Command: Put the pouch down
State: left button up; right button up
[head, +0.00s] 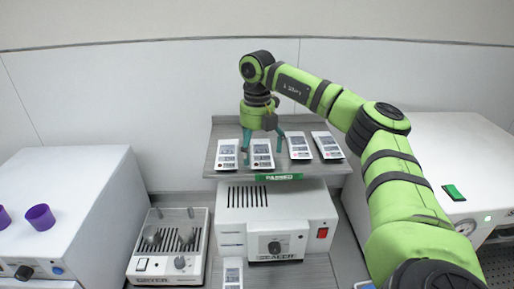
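Several white pouches with grey windows lie in a row on a grey shelf (215,133) with a green "PASSED" label (279,177) on its front edge. From the left they are a first pouch (227,154), a second pouch (262,153), a third pouch (299,146) and a fourth pouch (327,145). My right gripper (263,150) reaches down over the second pouch. Its teal fingers stand apart on either side of that pouch, seemingly clear of its edges. My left gripper is out of view.
Below the shelf stands a white sealer (290,216). Another pouch (232,272) lies in front of it. A dryer (167,247) stands to the left. A white unit with purple cups (41,217) is far left; a larger white machine (445,150) is right.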

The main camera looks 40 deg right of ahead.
aim_at(257, 151)
jog(key=shift+r, duration=0.4)
notch_tip(257, 151, up, 5)
jog(key=shift+w+f+b, duration=0.1)
jog(key=shift+b, duration=0.85)
notch_tip(257, 151, up, 7)
jog(key=p, duration=0.1)
jog(key=shift+f, duration=0.15)
